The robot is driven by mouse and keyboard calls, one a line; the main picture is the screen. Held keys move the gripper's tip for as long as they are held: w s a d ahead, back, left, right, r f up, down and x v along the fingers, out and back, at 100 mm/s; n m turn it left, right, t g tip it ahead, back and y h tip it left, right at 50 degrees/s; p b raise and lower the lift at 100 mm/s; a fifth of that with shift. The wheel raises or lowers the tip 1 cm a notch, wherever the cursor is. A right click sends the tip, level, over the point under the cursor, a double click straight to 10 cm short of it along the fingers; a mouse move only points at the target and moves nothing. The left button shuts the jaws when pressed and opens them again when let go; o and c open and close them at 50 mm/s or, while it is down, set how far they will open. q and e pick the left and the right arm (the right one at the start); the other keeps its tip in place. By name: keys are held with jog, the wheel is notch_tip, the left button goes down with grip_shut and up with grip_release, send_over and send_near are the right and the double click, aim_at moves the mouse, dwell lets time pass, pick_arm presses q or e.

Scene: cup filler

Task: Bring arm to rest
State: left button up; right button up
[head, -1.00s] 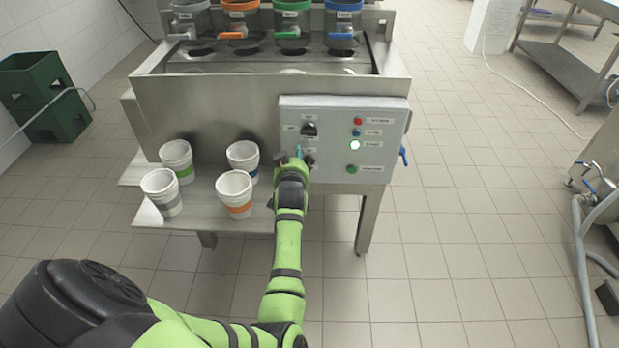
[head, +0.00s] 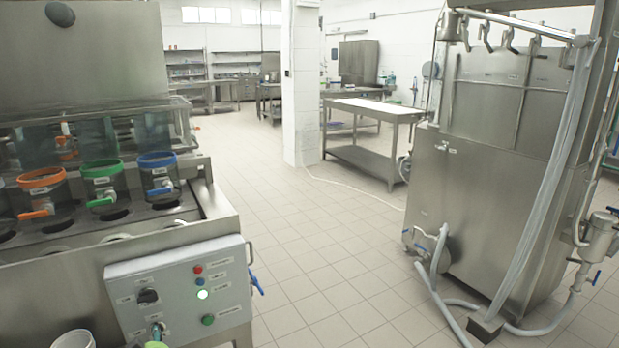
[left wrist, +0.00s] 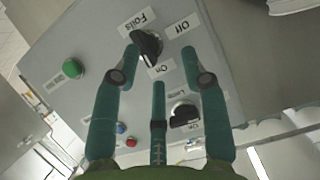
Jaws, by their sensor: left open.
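My left gripper (left wrist: 160,60) is open in the left wrist view, its fingers pointing at the grey control panel (left wrist: 95,65). The black knob labelled Foils (left wrist: 147,44) lies between and just beyond the fingertips; I cannot tell whether they touch it. A second black knob, labelled Lamp (left wrist: 185,115), shows partly behind the right finger. In the head view only a bit of my left gripper (head: 157,332) shows at the bottom edge, in front of the panel (head: 170,275). The upper knob (head: 148,296) is clear of it. My right gripper is in neither view.
The panel has a lit white button (head: 202,295), a green button (head: 208,319) and a red one (head: 198,269). A steel machine with hoses (head: 490,190) stands at right. The tiled floor (head: 310,250) between is open.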

pick_arm(q)
jog(key=w, duration=0.1)
jog(key=w+f, duration=0.2)
jog(key=w, duration=0.1)
jog(key=shift+d+f, duration=0.15)
jog(key=shift+f, duration=0.1)
jog(key=s+d+f+m+g+h+p, duration=0.25)
jog(key=s+d+f, duration=0.45)
jog(key=s+f, duration=0.45)
jog(key=s+d+f+m+g+h+p, duration=0.25)
jog(key=s+d+f, duration=0.35)
jog(key=s+f, duration=0.6)
jog(key=s+d+f+m+g, duration=0.1)
jog(key=s+f, duration=0.2)
jog(key=s, duration=0.8)
jog(key=s+d+f+m+g+h+p, duration=0.1)
jog(key=s+f+g, duration=0.1)
jog(key=s, duration=0.9)
jog(key=s+d+f+m+g+h, duration=0.1)
jog(key=s+f, duration=0.3)
jog(key=s, duration=0.7)
jog(key=shift+s+d+f+g+p, duration=0.15)
jog(key=shift+s+d+g+p, duration=0.15)
jog(key=shift+d+g, duration=0.35)
jog(key=shift+a, duration=0.15)
jog(key=shift+c, duration=0.5)
